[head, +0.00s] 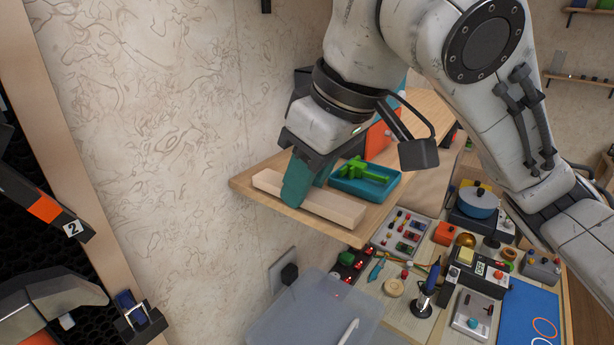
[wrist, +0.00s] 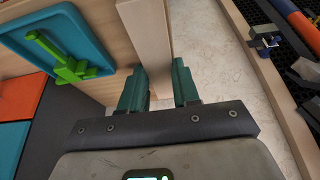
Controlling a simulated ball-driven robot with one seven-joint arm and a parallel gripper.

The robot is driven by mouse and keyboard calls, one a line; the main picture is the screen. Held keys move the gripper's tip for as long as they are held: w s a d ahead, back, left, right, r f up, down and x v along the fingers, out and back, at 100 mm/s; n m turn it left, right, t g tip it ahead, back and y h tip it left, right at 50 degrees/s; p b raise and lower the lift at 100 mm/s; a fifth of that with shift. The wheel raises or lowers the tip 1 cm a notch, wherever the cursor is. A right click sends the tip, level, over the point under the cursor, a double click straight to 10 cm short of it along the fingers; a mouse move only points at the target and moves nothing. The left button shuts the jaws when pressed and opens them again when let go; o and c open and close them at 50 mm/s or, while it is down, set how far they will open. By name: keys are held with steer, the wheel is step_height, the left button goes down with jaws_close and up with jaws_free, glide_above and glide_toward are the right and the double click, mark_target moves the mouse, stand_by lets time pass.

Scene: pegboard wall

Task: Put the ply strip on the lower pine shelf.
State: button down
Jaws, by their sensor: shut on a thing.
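The ply strip (head: 333,207) is a long pale wooden bar lying along the near edge of the pine shelf (head: 258,172) in the head view. My gripper (head: 305,186) points down over it, with its teal fingers shut on the strip near its middle. In the wrist view the strip (wrist: 146,45) runs up between the two fingers (wrist: 160,88), beside the bare shelf top (wrist: 108,32). The strip looks level and close to the shelf top; I cannot tell whether it touches. The fingers hide part of it.
A teal tray (head: 345,185) with a green clamp-like thing (head: 366,170) stands on the shelf just behind the strip. Orange and blue items stand farther back. Below is a cluttered bench with a blue pot (head: 478,204) and a translucent bin (head: 290,325). The wall is at left.

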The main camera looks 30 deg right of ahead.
steer(key=shift+f, duration=0.25)
steer(key=c, duration=0.8)
jaws_free()
steer(key=shift+f, duration=0.1)
steer(key=shift+a+r, duration=0.1)
steer(key=shift+r, duration=0.15)
steer(key=v, duration=1.2)
